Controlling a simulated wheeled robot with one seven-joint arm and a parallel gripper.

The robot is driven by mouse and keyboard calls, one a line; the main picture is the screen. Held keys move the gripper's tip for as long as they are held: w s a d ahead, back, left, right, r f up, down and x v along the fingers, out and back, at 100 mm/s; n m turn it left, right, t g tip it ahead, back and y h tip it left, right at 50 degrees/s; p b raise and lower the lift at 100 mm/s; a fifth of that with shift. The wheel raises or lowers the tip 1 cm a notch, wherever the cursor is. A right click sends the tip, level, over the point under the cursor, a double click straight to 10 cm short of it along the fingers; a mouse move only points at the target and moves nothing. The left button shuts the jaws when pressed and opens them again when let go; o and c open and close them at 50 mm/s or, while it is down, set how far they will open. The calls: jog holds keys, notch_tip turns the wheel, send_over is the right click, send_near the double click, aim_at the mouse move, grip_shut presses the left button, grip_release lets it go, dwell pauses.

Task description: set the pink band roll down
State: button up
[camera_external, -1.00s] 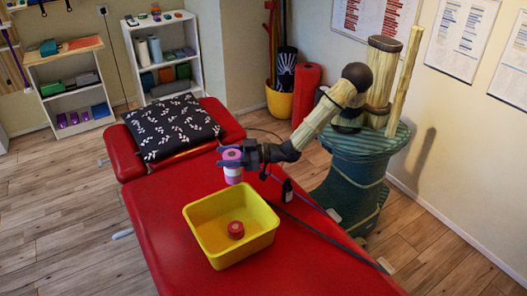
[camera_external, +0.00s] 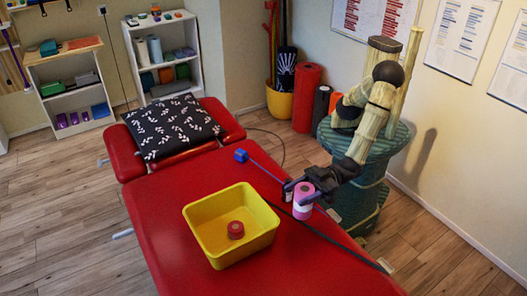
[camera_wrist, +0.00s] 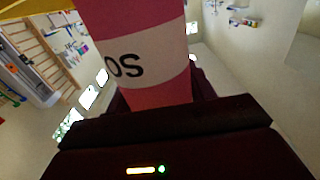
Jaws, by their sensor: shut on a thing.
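The pink band roll (camera_external: 303,200) has a white label band and stands upright in my gripper (camera_external: 296,192), over the right edge area of the red treatment table (camera_external: 165,225). My gripper is shut on it. I cannot tell whether its base touches the table. In the wrist view the roll (camera_wrist: 140,60) fills the upper middle, with dark letters on its white band.
A yellow bin (camera_external: 195,232) with a red roll (camera_external: 236,230) inside stands left of my gripper. A blue block (camera_external: 241,155) with a thin blue strip and a dark cable lie nearby. A patterned black pillow (camera_external: 170,125) lies at the table's far end.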

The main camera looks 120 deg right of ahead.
aim_at(295, 213)
jog(key=shift+f, duration=0.95)
jog(key=shift+f+b, duration=0.4)
jog(key=shift+f, duration=2.7)
jog(key=shift+f, duration=1.9)
jog(key=shift+f+b, duration=0.1)
jog(key=shift+b, duration=0.2)
jog(key=o, duration=1.2)
jog(key=shift+c, duration=0.2)
